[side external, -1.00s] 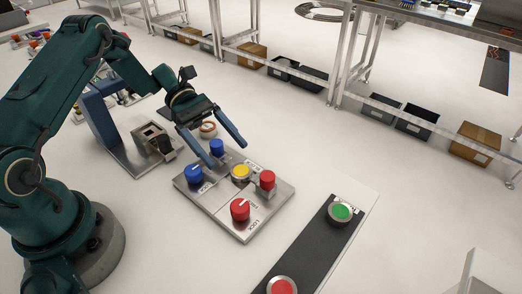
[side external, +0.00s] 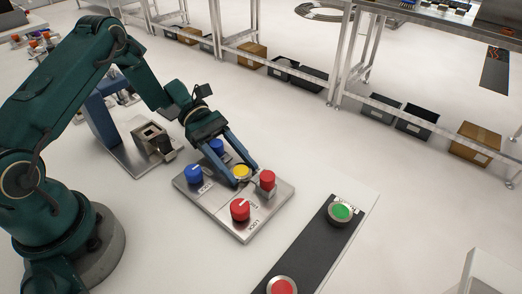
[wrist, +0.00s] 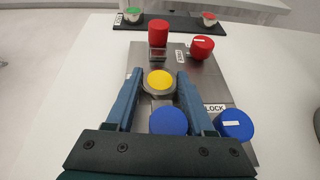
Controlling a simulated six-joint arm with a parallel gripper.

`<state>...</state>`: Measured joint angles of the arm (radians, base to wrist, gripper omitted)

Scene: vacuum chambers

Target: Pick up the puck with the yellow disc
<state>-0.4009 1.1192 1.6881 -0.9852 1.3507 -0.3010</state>
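The puck with the yellow disc (side external: 241,171) sits on the metal plate (side external: 246,229) among the red and blue knobs. In the wrist view the yellow puck (wrist: 159,83) has a metal rim and lies between my fingertips. My gripper (side external: 243,176) is open, with its two blue fingers reaching down on either side of the puck. It also shows in the wrist view (wrist: 157,79), where small gaps seem to remain beside the puck. Whether the fingertips touch the plate is hard to tell.
Two blue knobs (side external: 193,174) (side external: 217,147) and two red knobs (side external: 240,209) (side external: 267,179) stand close around the puck. A black strip (side external: 312,243) with a green button (side external: 340,212) and a red button (side external: 282,286) lies to the right. A metal fixture (side external: 152,140) stands behind left.

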